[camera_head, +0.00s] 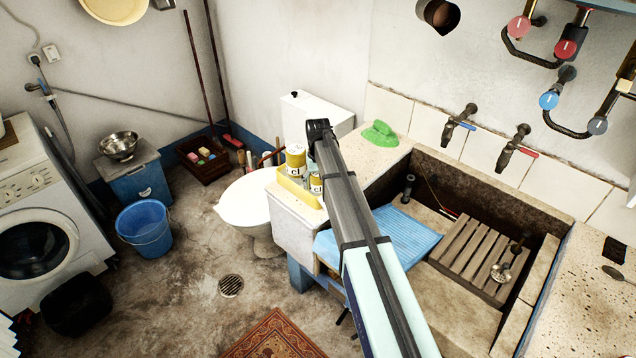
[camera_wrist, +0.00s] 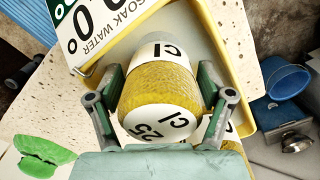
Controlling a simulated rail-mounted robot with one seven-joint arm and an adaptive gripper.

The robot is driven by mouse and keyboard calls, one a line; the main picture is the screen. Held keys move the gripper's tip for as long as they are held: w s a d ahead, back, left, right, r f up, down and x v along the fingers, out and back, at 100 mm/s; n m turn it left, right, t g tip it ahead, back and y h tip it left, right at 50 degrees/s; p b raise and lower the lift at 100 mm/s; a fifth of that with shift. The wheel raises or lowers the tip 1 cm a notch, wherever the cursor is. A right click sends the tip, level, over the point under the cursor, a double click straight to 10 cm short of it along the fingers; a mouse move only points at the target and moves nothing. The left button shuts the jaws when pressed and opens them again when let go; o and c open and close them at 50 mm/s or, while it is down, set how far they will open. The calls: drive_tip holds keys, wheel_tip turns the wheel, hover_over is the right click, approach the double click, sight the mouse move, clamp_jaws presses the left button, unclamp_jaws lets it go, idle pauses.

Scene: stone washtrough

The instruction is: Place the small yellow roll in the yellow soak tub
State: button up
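A yellow roll with white bands lettered "Cl" (camera_wrist: 158,88) is between the two fingers of my gripper (camera_wrist: 163,95) in the wrist view. The finger pads press close along both its sides. In the camera_head view my gripper (camera_head: 322,130) is above the yellow soak tub (camera_head: 292,187), and my arm hides its fingers. A yellow-and-white roll (camera_head: 296,158) shows in the tub, and another (camera_head: 316,184) shows beside my arm. The tub's rim also shows in the wrist view (camera_wrist: 240,70), under a "SOAK WATER" label. Part of a second roll (camera_wrist: 222,130) shows lower right.
A green cloth-like item (camera_head: 380,134) lies on the speckled ledge beside the stone trough (camera_head: 500,205). A blue ribbed mat (camera_head: 405,235) and a slatted wooden board (camera_head: 472,252) are in the trough. A blue bucket (camera_head: 145,230) and a washing machine (camera_head: 45,215) stand left.

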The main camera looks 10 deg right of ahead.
drive_tip(key=shift+r, duration=0.1)
idle(0.3)
wheel_tip(320, 180, up, 12)
drive_tip(key=b, duration=0.3)
idle(0.4)
